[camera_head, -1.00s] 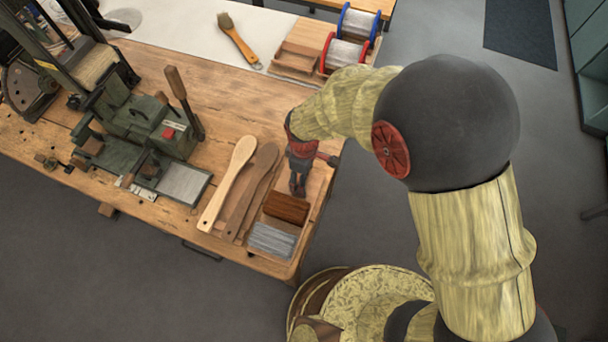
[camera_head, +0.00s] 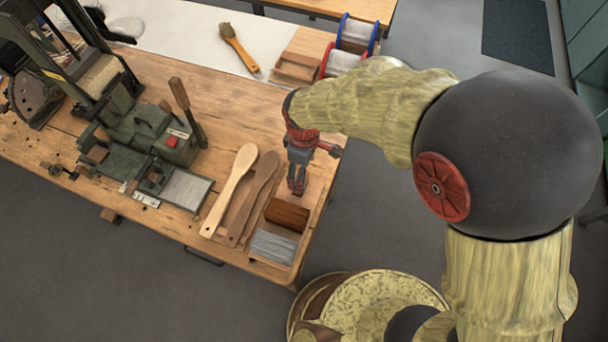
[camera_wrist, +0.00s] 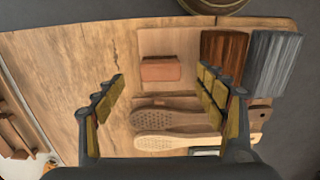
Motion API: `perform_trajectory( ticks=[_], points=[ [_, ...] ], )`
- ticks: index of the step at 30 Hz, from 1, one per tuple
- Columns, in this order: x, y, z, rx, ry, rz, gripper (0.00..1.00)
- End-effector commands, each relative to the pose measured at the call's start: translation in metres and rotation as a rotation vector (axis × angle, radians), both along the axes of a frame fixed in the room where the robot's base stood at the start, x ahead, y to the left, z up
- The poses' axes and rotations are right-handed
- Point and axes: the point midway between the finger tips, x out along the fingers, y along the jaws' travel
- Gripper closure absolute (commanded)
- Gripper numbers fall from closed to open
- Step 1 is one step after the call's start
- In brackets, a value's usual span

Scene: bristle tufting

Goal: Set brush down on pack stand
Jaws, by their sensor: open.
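Two paddle-shaped wooden brush bodies lie side by side on the bench, a pale one (camera_head: 228,190) and a brown one (camera_head: 252,198). In the wrist view, the brown one (camera_wrist: 160,117) and the pale one (camera_wrist: 165,144) show dotted heads. A bristle brush with a wooden handle (camera_head: 238,48) lies on the white sheet. I cannot tell for sure which piece is the pack stand; a pale board with a small reddish block (camera_wrist: 161,69) lies below my gripper. My gripper (camera_head: 297,187) is open, pointing down. In the wrist view my gripper (camera_wrist: 162,82) has nothing between its fingers.
A dark brown block (camera_head: 287,213) and a grey bristle pack (camera_head: 272,246) lie at the bench's near right corner. A green machine with a lever (camera_head: 150,130) stands left. Wire spools (camera_head: 345,57) stand at the back. Bare bench (camera_head: 225,110) lies between.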

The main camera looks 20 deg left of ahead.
Motion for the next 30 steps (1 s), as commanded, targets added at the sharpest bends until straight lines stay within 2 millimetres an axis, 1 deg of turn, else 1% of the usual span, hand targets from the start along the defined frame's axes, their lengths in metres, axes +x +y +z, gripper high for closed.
perform_trajectory(
  ticks=[1,3,6,9,17,20,23,24,26,27,29,30],
  points=[
    [0.000,0.000,0.010,0.002,-0.001,0.000,0.28],
    [0.000,0.000,0.019,0.001,-0.001,0.000,0.28],
    [0.000,0.000,0.027,0.000,0.000,0.000,0.28],
    [0.000,0.000,0.030,0.000,0.000,0.000,0.28],
    [0.000,-0.001,0.032,0.001,-0.001,-0.005,0.28],
    [0.007,-0.011,0.047,0.014,-0.015,-0.053,0.28],
    [0.018,-0.039,0.080,0.043,-0.049,-0.177,0.28],
    [0.022,-0.055,0.097,0.059,-0.068,-0.246,0.28],
    [0.026,-0.083,0.124,0.086,-0.097,-0.362,0.28],
    [0.026,-0.102,0.142,0.104,-0.118,-0.445,0.28],
    [0.024,-0.131,0.167,0.133,-0.149,-0.567,0.28],
    [0.020,-0.150,0.181,0.152,-0.171,-0.647,0.28]
  ],
)
